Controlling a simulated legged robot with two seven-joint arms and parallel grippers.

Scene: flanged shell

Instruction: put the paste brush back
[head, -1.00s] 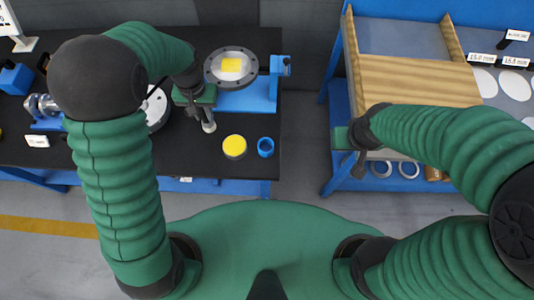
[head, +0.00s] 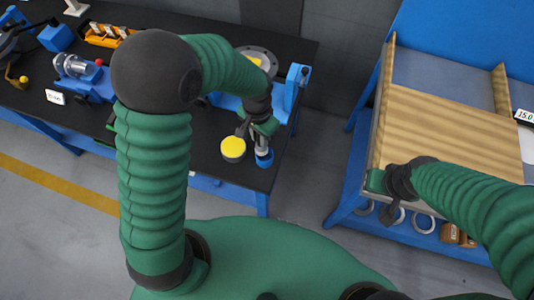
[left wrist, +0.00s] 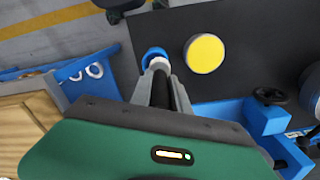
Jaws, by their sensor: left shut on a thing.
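My left gripper (head: 257,138) is shut on the paste brush, over the right front corner of the black table. In the left wrist view the brush (left wrist: 160,88) shows a dark handle between the fingers and a pale tip toward the blue cup. The blue cup (head: 264,159) stands on the table right below the gripper and also shows in the left wrist view (left wrist: 153,52). The tip overlaps the cup; I cannot tell how deep it is inside. My right gripper (head: 390,212) hangs by the wooden-topped bench, its fingers too small to judge.
A tin with yellow paste (head: 233,149) stands close left of the cup. The grey flanged shell (head: 262,56) on its blue stand is behind my left arm. A blue vise-like device (head: 82,75) is further left. A floor gap separates table and bench (head: 440,120).

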